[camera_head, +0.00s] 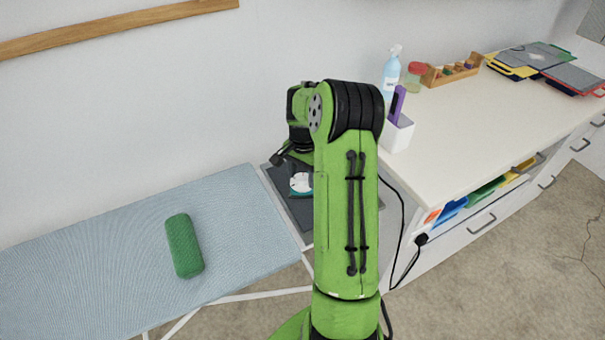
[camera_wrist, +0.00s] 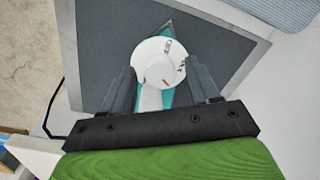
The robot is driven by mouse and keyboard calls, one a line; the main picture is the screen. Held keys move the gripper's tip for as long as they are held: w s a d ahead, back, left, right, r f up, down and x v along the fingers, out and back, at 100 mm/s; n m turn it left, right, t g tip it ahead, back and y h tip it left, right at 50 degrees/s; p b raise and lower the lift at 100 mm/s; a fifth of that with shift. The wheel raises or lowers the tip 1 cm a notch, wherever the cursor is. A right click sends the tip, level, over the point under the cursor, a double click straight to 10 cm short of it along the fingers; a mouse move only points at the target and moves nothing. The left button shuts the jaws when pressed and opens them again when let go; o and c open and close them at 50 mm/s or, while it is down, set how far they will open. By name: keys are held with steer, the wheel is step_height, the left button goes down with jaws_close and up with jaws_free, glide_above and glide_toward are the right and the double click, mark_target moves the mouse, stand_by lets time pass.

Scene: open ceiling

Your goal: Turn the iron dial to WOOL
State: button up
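The iron (camera_head: 301,184) is white and teal and stands on the dark rest plate at the right end of the ironing board, partly hidden by my arm in the head view. In the wrist view its round white dial (camera_wrist: 153,57) faces the camera, with a short red mark near its lower edge. Small dark lettering shows at the dial's top and right, too small to read. My gripper (camera_wrist: 159,78) is open, with one dark finger at each lower side of the dial. I cannot tell whether either finger touches it.
The ironing board (camera_head: 100,235) holds a green roll (camera_head: 184,246). The dark rest plate (camera_wrist: 95,60) has a pale metal rim. A black cord hangs between board and counter.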

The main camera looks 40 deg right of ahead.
mark_target(303, 178)
steer(key=c, duration=1)
steer(key=m, duration=0.3)
steer(key=o, duration=1)
steer(key=shift+o, duration=0.2)
steer(key=shift+r, duration=0.15)
step_height(303, 178, up, 16)
steer(key=p, duration=0.3)
steer(key=shift+s+f+p, duration=0.15)
steer(key=shift+f+p, duration=0.1)
steer(key=shift+p, duration=0.1)
